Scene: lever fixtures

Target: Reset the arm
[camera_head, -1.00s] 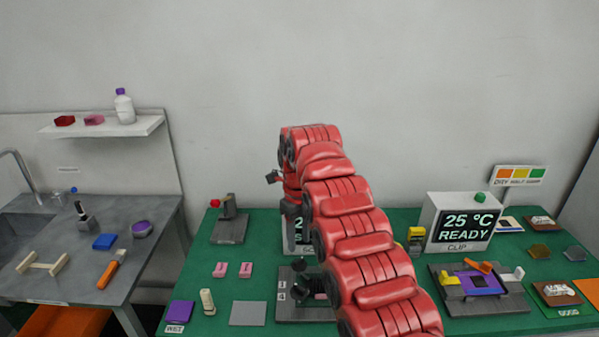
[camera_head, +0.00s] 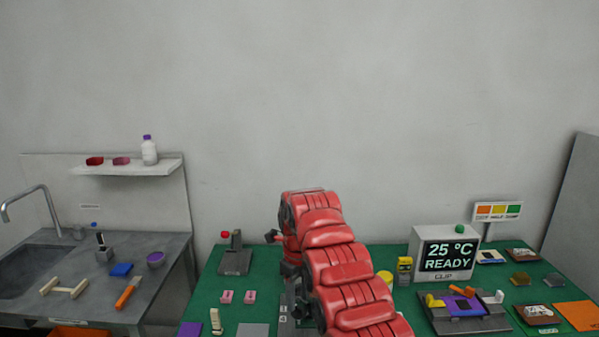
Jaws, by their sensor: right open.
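My right arm, in red padded segments, rises from the bottom edge right of centre and bends over above the green bench. My right gripper (camera_head: 292,272) is dark, open and small at the end of this arm, beside the lowest red segments. Its fingertips are hard to make out against the dark fixture behind. I see nothing held in it. A grey lever fixture (camera_head: 235,262) with a red knob stands left of it on the bench, apart from it. Another fixture (camera_head: 284,325) lies under the arm and is mostly hidden. My left gripper is not in view.
The green bench (camera_head: 208,290) holds two pink blocks, a display box (camera_head: 446,252) reading 25 °C READY, a yellow bottle (camera_head: 404,270) and a dark clip fixture (camera_head: 465,322). A sink counter (camera_head: 180,262) stands left, below a white shelf (camera_head: 125,168). The space above the bench is mostly free.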

